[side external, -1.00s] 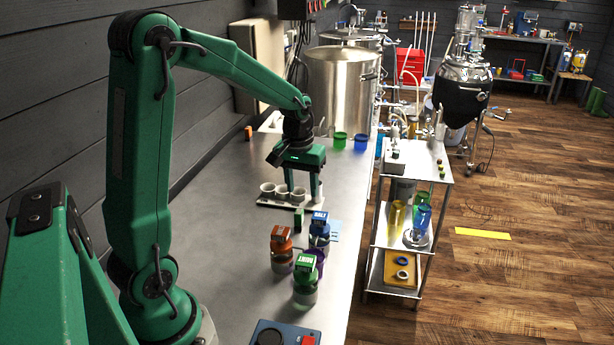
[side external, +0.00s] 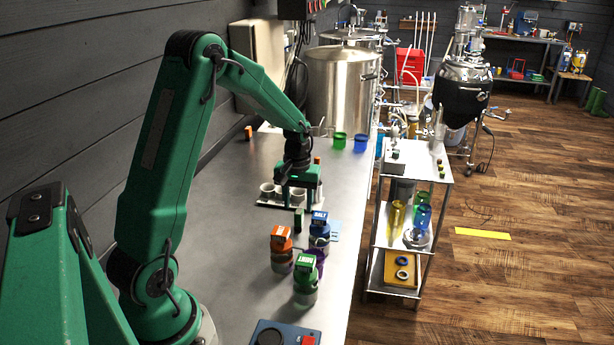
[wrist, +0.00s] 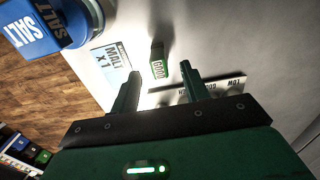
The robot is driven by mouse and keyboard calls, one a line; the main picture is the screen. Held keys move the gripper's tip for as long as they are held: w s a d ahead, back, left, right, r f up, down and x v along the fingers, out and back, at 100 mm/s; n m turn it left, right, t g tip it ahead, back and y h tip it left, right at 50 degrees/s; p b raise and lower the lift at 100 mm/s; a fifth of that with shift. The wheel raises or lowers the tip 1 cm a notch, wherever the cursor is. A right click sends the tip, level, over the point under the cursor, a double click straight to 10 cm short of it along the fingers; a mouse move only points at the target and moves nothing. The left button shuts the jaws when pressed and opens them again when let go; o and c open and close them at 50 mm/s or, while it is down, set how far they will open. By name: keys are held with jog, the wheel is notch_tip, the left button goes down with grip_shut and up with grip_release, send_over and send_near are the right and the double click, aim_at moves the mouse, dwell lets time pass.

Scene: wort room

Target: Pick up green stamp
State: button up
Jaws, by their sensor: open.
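The green stamp (side external: 299,216) is a small dark green block standing on the steel bench, on the near side of the row of cups. In the wrist view it shows as a green block (wrist: 157,50) with a pale end marked GOOD. It appears in the gap between my fingers, a little beyond their tips. My gripper (side external: 299,203) is open, low over the bench and close to the stamp. In the wrist view both fingers of my gripper (wrist: 159,70) are apart with nothing held between them.
A rack of white cups (side external: 262,203) stands beyond the stamp. A blue SALT jar (side external: 319,230), an orange-lidded jar (side external: 281,243) and a green-lidded jar (side external: 305,283) stand nearer. A MALT card (wrist: 111,58) lies beside the stamp. A blue box (side external: 270,328) sits at the front.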

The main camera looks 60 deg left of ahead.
aim_at(299, 211)
jog(key=shift+f, duration=0.25)
jog(key=shift+w+f, duration=0.15)
jog(key=shift+f, duration=2.4)
grip_shut()
jog(key=shift+r, duration=0.1)
jog(key=shift+r, duration=4.95)
